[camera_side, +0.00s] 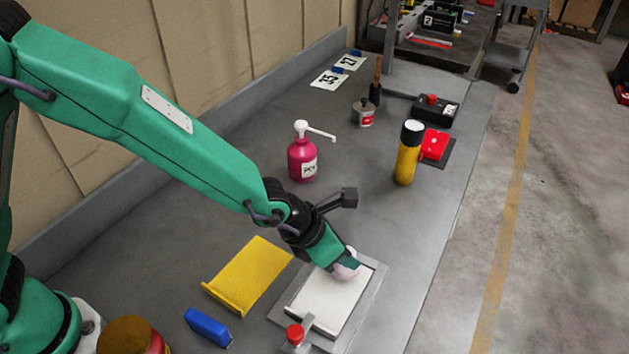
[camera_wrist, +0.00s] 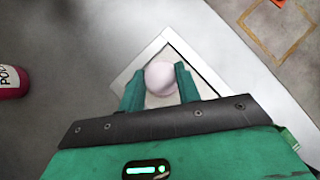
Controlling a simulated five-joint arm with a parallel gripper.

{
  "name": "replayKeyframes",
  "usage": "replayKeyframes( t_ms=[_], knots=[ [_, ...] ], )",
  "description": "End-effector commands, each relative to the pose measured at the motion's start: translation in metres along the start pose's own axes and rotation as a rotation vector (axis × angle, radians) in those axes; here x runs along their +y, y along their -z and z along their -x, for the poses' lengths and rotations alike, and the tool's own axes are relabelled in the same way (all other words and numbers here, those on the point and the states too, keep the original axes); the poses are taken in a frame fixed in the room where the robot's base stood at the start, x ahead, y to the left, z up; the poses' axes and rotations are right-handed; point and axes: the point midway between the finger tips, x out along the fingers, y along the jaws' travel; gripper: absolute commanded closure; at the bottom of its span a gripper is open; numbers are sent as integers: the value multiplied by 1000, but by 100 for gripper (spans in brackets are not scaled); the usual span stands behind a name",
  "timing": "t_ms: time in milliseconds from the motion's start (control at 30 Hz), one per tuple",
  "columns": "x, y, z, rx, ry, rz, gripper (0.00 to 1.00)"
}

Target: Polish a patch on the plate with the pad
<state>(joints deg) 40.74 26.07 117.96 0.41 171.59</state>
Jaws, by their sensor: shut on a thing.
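The plate (camera_side: 325,303) is a pale, flat rectangle in a grey frame on the bench, at the lower middle of the side view. My gripper (camera_side: 343,266) is over its far end, pointing down. It is shut on the pad (camera_side: 348,267), a pale pinkish round thing. In the wrist view the pad (camera_wrist: 159,78) sits between the two green fingers, with the plate's frame (camera_wrist: 150,48) behind it. The pad looks low, at the plate's surface, but I cannot tell whether it touches. Part of the pad is hidden by the fingers.
A red-knobbed clamp (camera_side: 295,335) stands at the plate's near end. A yellow tray (camera_side: 248,275) and a blue block (camera_side: 207,327) lie to the left. A pink pump bottle (camera_side: 302,160) and a yellow can (camera_side: 408,155) stand beyond. Bare bench lies between them.

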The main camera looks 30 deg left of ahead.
Motion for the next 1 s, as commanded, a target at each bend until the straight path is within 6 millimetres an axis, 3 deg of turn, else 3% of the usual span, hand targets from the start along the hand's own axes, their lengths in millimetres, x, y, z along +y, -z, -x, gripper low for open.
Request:
replayKeyframes(
  t_ms=[1000],
  knots=[
    [1, 8, -12, 0, 0, 0, 85]
  ],
)
